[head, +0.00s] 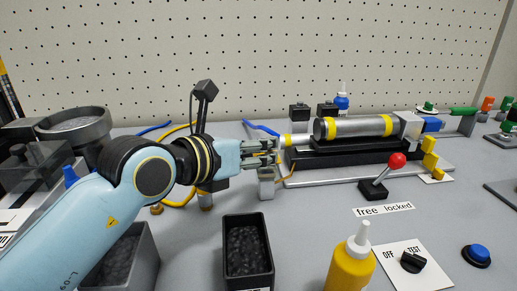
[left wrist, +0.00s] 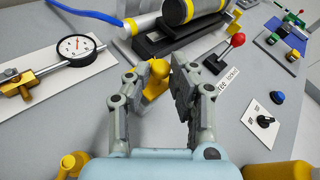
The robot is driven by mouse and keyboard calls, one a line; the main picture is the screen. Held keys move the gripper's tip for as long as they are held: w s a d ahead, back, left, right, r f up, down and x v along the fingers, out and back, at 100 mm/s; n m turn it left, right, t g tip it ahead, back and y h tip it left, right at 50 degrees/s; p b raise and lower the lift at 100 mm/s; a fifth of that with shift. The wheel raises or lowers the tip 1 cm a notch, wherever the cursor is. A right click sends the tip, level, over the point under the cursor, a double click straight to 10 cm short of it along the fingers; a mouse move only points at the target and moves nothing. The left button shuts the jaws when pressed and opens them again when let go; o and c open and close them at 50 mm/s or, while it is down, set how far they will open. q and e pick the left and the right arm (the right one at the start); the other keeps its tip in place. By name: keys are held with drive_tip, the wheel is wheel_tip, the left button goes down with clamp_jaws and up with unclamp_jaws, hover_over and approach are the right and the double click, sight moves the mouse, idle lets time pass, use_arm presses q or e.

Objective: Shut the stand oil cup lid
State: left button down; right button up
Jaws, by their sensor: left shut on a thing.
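My left gripper (head: 277,151) reaches in from the left and is at the left end of the cylinder rig in the head view. In the left wrist view its two fingers (left wrist: 160,88) stand on either side of a small brass-yellow piece, which looks like the oil cup and its lid (left wrist: 156,76). The fingers are shut on this piece. The fingers partly cover it, so I cannot tell how far the lid is tilted. In the head view the cup is hidden by the gripper. My right gripper is not in view.
A silver cylinder (head: 352,128) with yellow bands lies on a black base. A red-knobbed lever (head: 396,161) stands to the right of the gripper. A black bin (head: 248,215) and a yellow bottle (head: 351,270) stand in front. A dial gauge (left wrist: 76,46) lies at left in the wrist view.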

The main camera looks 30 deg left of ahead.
use_arm(q)
drive_tip(key=shift+s+f, duration=0.1)
drive_tip(key=shift+f, duration=0.1)
drive_tip(key=c, duration=1.2)
unclamp_jaws()
drive_tip(key=shift+o, duration=0.2)
drive_tip(key=shift+r, duration=0.1)
